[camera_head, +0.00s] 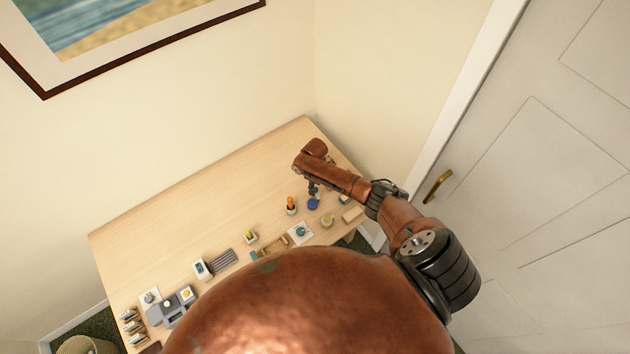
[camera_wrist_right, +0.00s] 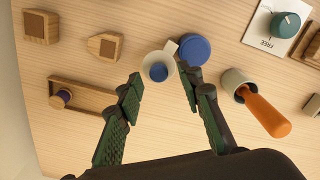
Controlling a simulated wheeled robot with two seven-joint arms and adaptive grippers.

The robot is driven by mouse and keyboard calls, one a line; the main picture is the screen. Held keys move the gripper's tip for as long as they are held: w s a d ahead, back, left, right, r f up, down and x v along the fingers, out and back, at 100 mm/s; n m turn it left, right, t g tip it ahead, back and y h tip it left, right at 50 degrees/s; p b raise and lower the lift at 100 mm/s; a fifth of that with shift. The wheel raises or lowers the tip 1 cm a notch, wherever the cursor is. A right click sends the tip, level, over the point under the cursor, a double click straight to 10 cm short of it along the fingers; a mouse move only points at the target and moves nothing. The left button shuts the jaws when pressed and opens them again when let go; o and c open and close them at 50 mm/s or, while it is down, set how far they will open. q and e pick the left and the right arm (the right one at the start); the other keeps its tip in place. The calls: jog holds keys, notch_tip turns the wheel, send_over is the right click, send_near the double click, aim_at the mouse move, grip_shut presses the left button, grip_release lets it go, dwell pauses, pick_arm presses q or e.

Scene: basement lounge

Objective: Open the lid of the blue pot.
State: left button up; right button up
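A round blue piece (camera_wrist_right: 193,50), which looks like the blue pot or its lid, stands on the wooden table in the right wrist view. Beside it is a pale round piece (camera_wrist_right: 147,66) with a blue centre and a small tab; I cannot tell whether it is a separate vessel or a lid. My right gripper (camera_wrist_right: 159,73) points down with its green-black fingers spread on either side of the pale piece, with no clear grip on it. In the head view the blue piece (camera_head: 313,204) is just below my right gripper (camera_head: 313,191). My left gripper does not show.
A pale cup with an orange handle-like piece (camera_wrist_right: 265,113) stands to the right. A dial card (camera_wrist_right: 287,20), wooden blocks (camera_wrist_right: 105,46) and a slotted wooden frame (camera_wrist_right: 87,93) are around. The far table (camera_head: 240,175) is bare; a door (camera_head: 540,160) is at right.

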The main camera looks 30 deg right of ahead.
notch_tip(320, 180, up, 11)
jog(key=shift+r, duration=0.2)
dwell(0.6)
